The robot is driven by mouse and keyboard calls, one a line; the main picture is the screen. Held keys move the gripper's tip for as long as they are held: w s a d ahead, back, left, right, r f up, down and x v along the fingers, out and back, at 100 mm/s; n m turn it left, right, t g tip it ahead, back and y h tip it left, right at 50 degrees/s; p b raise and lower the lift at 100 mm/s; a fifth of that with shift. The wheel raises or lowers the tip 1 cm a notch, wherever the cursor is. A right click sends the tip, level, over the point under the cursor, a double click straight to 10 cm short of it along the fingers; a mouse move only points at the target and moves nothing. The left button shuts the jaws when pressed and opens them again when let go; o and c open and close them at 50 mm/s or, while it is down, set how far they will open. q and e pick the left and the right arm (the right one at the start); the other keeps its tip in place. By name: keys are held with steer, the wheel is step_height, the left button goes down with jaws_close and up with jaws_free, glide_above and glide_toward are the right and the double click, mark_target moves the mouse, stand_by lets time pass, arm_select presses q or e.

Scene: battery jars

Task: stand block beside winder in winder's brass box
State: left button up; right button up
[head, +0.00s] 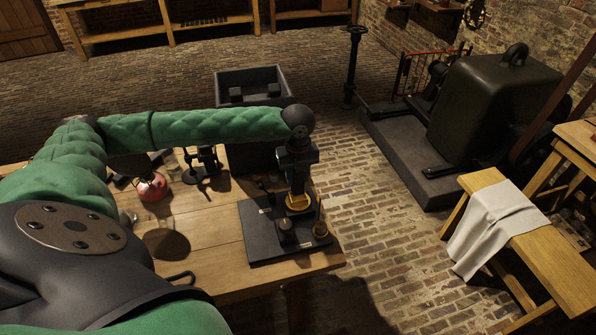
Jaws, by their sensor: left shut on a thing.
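My left gripper (298,184) points down over a dark slab (258,236) at the right front of the wooden table. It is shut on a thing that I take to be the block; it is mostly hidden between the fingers. A brass-yellow piece (298,202) shows right at the fingertips, perhaps the brass box; whether they touch I cannot tell. A dark knobbed piece (286,228) and a slim brass-toned post (320,224) stand on the slab close by. I cannot make out which piece is the winder. My right gripper is not in view.
A dark open bin (250,77) lies beyond. A bench with a pale cloth (492,225) stands right, across open brick floor.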

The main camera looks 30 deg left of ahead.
mark_target(298, 185)
arm_select(q)
steer(key=shift+w+f, duration=0.1)
steer(key=shift+f, duration=0.15)
stand_by(0.3)
steer(key=shift+f+b, duration=0.3)
steer(key=shift+b, duration=0.65)
stand_by(0.8)
steer(key=shift+f+b, duration=0.85)
steer(key=shift+b, duration=0.3)
stand_by(1.0)
steer(key=shift+f+b, duration=0.8)
stand_by(0.5)
steer(key=o, duration=1.2)
steer(key=shift+r, duration=0.1)
